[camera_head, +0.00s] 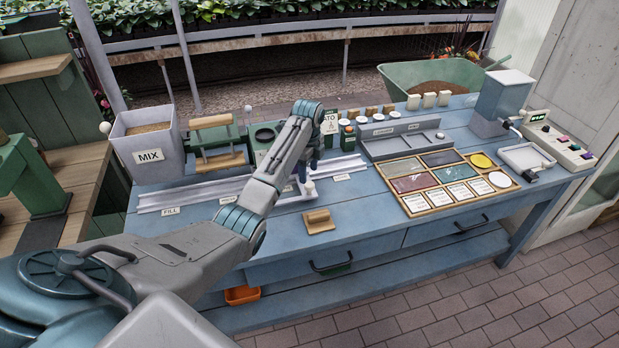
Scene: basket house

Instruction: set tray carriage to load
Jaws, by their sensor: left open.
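A pale rail (190,199) runs along the blue bench, with a label reading FILL (170,211) at its left end. Another label (342,177) sits by its right part, too small to read surely. The tray carriage appears as a pale frame (290,201) with a white knob (309,188), on the rail right of its middle; my arm hides much of it. My left gripper (307,178) points down, open, right at the white knob; I cannot tell whether it touches. My right gripper is not in view.
A grey MIX bin (148,148) and a wooden-handled press (214,145) stand behind the rail. A small wooden block (318,221) lies in front.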

